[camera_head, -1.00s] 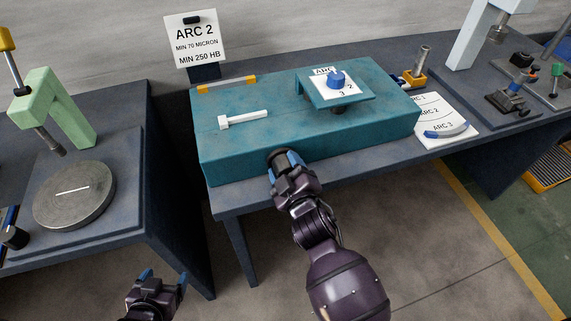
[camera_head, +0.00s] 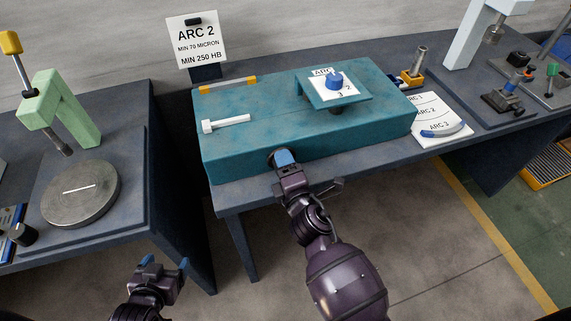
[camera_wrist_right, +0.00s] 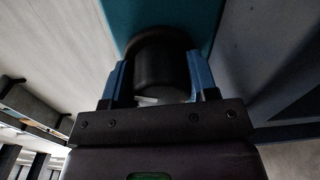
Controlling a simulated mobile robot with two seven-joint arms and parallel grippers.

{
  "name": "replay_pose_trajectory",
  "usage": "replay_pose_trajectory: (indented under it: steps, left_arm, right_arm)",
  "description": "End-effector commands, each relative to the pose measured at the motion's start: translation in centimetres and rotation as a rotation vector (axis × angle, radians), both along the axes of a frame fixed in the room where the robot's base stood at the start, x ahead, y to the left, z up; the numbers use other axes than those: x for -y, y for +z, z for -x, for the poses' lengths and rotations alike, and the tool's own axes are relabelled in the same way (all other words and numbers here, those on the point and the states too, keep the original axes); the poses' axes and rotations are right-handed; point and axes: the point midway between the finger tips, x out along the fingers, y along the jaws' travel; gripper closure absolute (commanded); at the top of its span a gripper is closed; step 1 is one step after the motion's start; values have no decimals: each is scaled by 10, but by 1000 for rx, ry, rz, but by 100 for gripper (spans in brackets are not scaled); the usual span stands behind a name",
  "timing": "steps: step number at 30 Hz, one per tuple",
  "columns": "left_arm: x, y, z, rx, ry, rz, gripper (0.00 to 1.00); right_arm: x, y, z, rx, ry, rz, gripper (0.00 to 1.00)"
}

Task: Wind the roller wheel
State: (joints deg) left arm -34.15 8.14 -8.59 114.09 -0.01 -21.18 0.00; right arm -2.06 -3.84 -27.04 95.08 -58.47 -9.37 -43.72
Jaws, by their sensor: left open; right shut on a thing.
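The teal section bender (camera_head: 300,112) stands on the middle bench. The roller wheel is a dark round knob (camera_head: 271,157) low on its front face, mostly hidden behind my right gripper in the head view. My right gripper (camera_head: 284,157) is shut on it; the right wrist view shows the black wheel (camera_wrist_right: 160,68) between the two blue fingers. My left gripper (camera_head: 163,264) is open and empty, low in front of the gap between the benches. A blue knob (camera_head: 334,80) sits on the dial plate (camera_head: 360,97) on top of the bender.
A white T-shaped bar (camera_head: 226,123) and a yellow-ended strip (camera_head: 228,84) lie on the bender. An "ARC 2" sign (camera_head: 198,45) stands behind. An arc chart (camera_head: 437,108) with a curved piece lies at right. A green press with a round plate (camera_head: 80,205) is at left.

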Motion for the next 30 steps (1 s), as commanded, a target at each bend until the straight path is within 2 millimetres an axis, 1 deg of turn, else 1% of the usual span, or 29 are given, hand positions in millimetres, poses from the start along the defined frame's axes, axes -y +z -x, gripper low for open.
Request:
replay_pose_trajectory:
  steps: [6,12,21,30]
  left_arm:
    - [0,1,1,-1,1,-1,21]
    - [-1,0,4,-7,3,0,21]
    - [-1,0,5,-8,3,0,21]
    - [-1,1,2,-3,2,0,21]
  right_arm:
    - [-1,1,0,51,2,156,70]
    - [-1,0,0,84,1,255,70]
    - [-1,0,0,103,1,320,70]
    - [-1,0,0,106,0,326,70]
